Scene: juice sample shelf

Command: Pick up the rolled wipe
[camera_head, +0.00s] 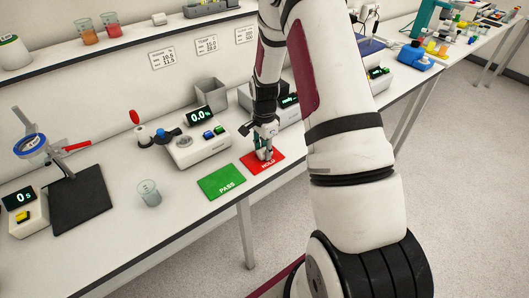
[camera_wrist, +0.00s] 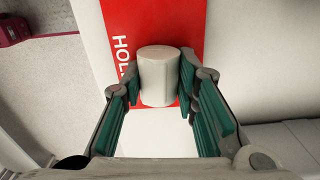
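The rolled wipe (camera_wrist: 158,78) is a short off-white cylinder on or just above the red HOLD mat (camera_wrist: 185,22); I cannot tell whether it touches the mat. In the wrist view, the two fingers of my gripper (camera_wrist: 159,82) flank it closely, with no clear gap on either side, and look shut on it. In the head view, my gripper (camera_head: 264,153) points down over the red mat (camera_head: 276,165), and the wipe is mostly hidden between the fingers.
The green PASS mat (camera_head: 221,182) lies to the left, and a clear beaker (camera_head: 149,193) beyond it. A scale reading 0.0 (camera_head: 198,146) stands behind the mats. A grey open bin (camera_head: 218,97) is farther back. The bench's front edge is close to the mats.

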